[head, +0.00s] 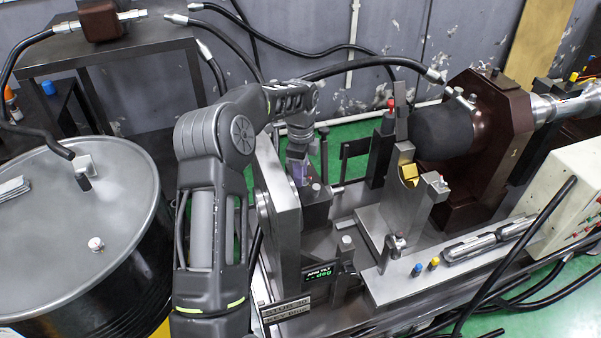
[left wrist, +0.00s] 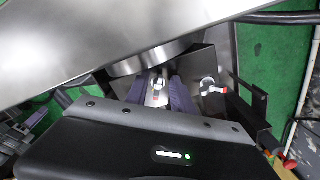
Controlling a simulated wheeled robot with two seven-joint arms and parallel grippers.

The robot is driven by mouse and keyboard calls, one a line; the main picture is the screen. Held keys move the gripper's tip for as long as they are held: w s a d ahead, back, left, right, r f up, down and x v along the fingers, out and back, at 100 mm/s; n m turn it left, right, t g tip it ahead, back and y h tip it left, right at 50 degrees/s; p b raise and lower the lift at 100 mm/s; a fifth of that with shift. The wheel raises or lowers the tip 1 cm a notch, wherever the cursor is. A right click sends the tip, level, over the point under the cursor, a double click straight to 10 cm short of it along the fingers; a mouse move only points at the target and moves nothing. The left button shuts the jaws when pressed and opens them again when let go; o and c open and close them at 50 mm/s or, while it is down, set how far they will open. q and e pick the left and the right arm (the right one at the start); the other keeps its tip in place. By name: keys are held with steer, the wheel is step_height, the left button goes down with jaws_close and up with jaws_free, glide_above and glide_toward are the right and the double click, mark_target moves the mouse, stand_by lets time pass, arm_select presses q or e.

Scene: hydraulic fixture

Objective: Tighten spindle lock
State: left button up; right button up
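My left arm comes in from the left in the head view, and its gripper (head: 299,172) points down at a dark block beside the large grey plate (head: 280,200). In the left wrist view the two purple fingers of my left gripper (left wrist: 159,96) stand apart. A small silver lever with a red mark (left wrist: 156,89) shows between them; firm contact is not visible. A second silver lever with a red tip (left wrist: 212,88) sits to the right, outside the fingers. I cannot tell which lever is the spindle lock. My right gripper is not in view.
A fixture with a black cylinder (head: 443,130) and brown housing (head: 505,125) stands right of the gripper. A steel cradle (head: 408,205) stands before it. A metal drum (head: 70,220) is at left. Black hoses cross the back. A small lit display (head: 320,272) is below the plate.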

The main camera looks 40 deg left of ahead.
arm_select(q)
steer(key=shift+r, duration=0.15)
step_height(320, 180, up, 8)
steer(key=shift+f+b, duration=0.2)
steer(key=shift+b, duration=0.35)
steer(key=shift+f, duration=0.1)
